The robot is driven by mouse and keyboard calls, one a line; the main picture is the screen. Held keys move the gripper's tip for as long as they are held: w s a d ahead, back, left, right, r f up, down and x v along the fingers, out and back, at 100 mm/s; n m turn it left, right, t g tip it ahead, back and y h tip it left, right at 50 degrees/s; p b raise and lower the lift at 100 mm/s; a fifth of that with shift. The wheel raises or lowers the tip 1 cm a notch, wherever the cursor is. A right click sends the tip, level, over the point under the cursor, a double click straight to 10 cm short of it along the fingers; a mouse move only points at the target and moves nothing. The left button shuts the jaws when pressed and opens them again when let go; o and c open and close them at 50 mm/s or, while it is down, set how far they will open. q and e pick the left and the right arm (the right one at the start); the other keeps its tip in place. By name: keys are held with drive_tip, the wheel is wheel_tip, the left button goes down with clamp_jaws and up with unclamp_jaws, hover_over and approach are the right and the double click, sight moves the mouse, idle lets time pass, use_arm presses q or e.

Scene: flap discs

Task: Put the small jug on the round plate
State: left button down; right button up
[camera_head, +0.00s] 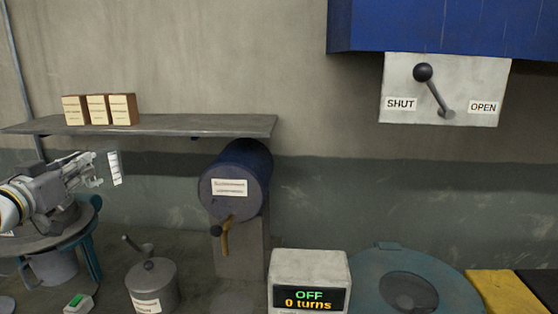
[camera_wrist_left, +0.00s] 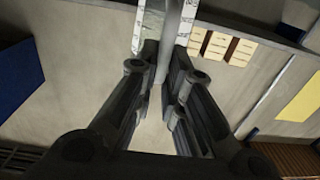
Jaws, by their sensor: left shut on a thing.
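My left gripper (camera_head: 98,172) is shut on a pale, see-through thing with a white marked strip, which appears to be the small jug (camera_head: 115,168). It is held up at the left, in front of the wall and below the shelf. In the left wrist view, the gripper (camera_wrist_left: 165,75) has its fingers at the jug (camera_wrist_left: 150,22), with marked strips at the top edge. A wide round teal piece with a dark middle (camera_head: 372,285) lies at the lower right; I cannot tell whether it is the round plate. My right gripper is not in view.
A shelf (camera_head: 200,125) bears several labelled boxes (camera_head: 98,110). A blue drum with a tap (camera_head: 235,175), a lidded grey pot (camera_head: 152,285) and a display box reading OFF, 0 turns (camera_head: 309,275) stand between. A lever panel (camera_head: 400,112) hangs at the upper right.

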use_arm(q)
drive_tip(key=s+d+f+m+h, duration=0.1)
drive_tip(key=s+d+f, duration=0.1)
drive_tip(key=d+f, duration=0.7)
drive_tip(key=s+d+f+m+h, duration=0.1)
drive_tip(key=d+f, duration=0.6)
drive_tip(key=f, duration=0.4)
drive_tip(key=s+d+f+n+y, duration=0.1)
drive_tip(key=s+d+f+y, duration=0.2)
drive_tip(key=s, duration=0.4)
drive_tip(key=s+d+f+n, duration=0.2)
drive_tip(key=s+d+f, duration=0.1)
drive_tip(key=s+f, duration=0.3)
drive_tip(key=w+d+m+h+b, duration=0.1)
drive_tip(key=w+d+b, duration=0.5)
drive_tip(key=b, duration=0.9)
drive_tip(key=w+f, duration=0.4)
drive_tip(key=w+a+f, duration=0.1)
drive_tip(key=w+f, duration=0.3)
drive_tip(key=w+a+f, duration=0.1)
drive_tip(key=w+f, duration=0.3)
drive_tip(key=f, duration=0.1)
drive_tip(key=shift+w+a, duration=0.1)
drive_tip(key=shift+w, duration=0.3)
